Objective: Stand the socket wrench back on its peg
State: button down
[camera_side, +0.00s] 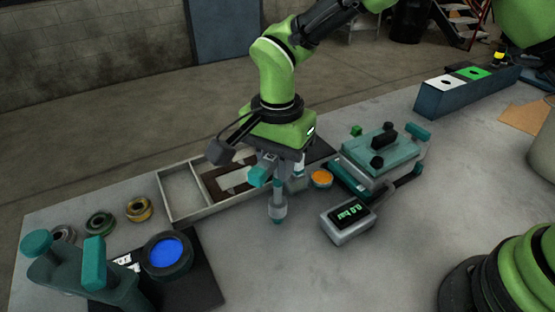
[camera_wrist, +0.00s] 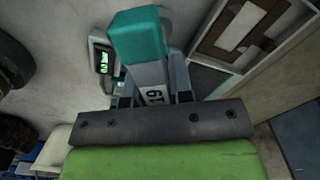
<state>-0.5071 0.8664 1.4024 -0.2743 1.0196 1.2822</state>
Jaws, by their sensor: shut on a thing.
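In the wrist view the teal handle (camera_wrist: 138,38) is close up, with a grey body marked "19" between the fingers of my gripper (camera_wrist: 165,82). I cannot make out the peg in either view. I cannot tell whether the socket end touches the table.
A pale tray (camera_side: 165,195) with a dark cut-out insert (camera_side: 213,189) lies left of the wrench. A box with a green readout (camera_side: 349,217) and a teal fixture (camera_side: 380,155) stand right.

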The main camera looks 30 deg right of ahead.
jog(key=shift+f, duration=1.15)
jog(key=shift+c, duration=1.9)
grip_release()
jog(key=shift+r, duration=4.45)
